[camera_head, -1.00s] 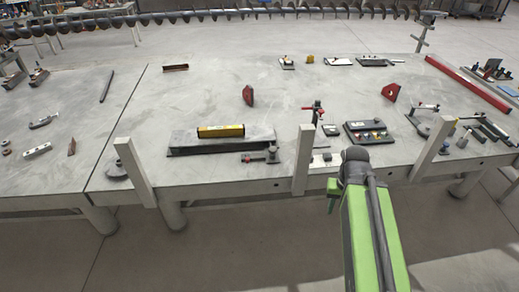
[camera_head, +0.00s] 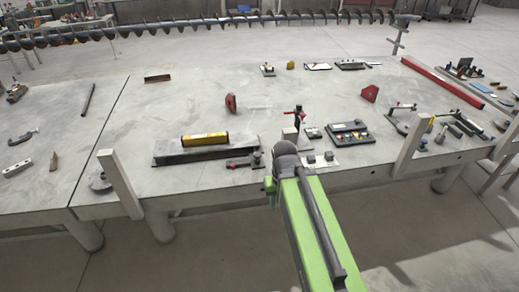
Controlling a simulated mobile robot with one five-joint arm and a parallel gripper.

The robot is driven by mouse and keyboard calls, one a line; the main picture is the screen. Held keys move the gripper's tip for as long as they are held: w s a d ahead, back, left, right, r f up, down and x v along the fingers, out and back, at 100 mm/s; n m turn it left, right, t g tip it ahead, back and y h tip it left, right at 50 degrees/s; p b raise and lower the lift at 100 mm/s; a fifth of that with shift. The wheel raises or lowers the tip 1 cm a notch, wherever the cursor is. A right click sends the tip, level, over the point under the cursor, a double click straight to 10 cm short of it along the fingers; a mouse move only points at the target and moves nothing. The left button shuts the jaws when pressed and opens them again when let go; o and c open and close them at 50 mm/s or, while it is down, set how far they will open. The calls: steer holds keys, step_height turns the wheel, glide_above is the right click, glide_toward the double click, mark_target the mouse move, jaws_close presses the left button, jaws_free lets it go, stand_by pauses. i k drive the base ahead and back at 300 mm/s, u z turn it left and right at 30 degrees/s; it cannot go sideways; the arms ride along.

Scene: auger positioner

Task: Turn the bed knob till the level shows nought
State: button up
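A yellow level (camera_head: 204,140) lies on a dark grey bar-like bed (camera_head: 171,157) near the front edge of the table. Its reading is too small to make out. A small dark fitting with an upright knob-like end (camera_head: 257,157) sits at the bed's right end; I cannot tell for sure that it is the bed knob. My green arm reaches up from the bottom. My gripper (camera_head: 270,187) is at the table's front edge, just right of and below that fitting in the picture. It appears apart from it. Its fingers are mostly hidden by my arm, so its opening does not show.
Upright grey posts (camera_head: 119,184) stand along the front edge of the table (camera_head: 150,110). A red-handled clamp (camera_head: 297,118) and a control box with coloured buttons (camera_head: 350,135) stand right of my arm. Red triangular pieces (camera_head: 231,103) stand farther back. The table's middle is mostly clear.

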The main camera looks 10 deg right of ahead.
mark_target(257, 155)
steer(key=i, duration=0.9)
